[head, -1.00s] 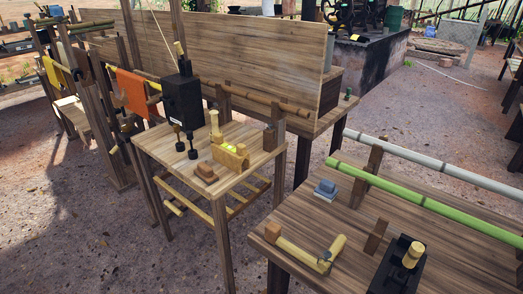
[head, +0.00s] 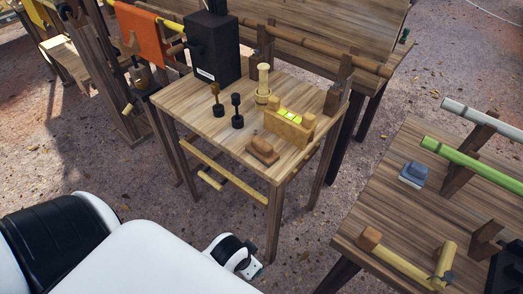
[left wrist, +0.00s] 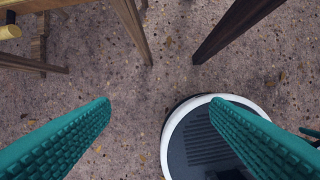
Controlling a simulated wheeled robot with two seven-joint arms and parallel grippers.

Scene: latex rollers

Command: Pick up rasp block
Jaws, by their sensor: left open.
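A brown wooden block (head: 262,148) with a rounded top lies near the front edge of the small wooden table (head: 190,103). A blue-grey block (head: 413,174) lies on the right-hand table (head: 385,205). I cannot tell for sure which one is the rasp block. My left gripper (left wrist: 162,105) is open and empty, its green ribbed fingers spread above the ground. In the head view, my white left arm comes in at the bottom, in front of and lower than the small table. My right gripper is not in view.
On the small table stand a black box (head: 212,48), two dark knobbed tools, a light wooden peg (head: 263,85) and a wooden piece with a yellow-green level (head: 289,123). Wooden table legs (left wrist: 130,28) are near my left gripper.

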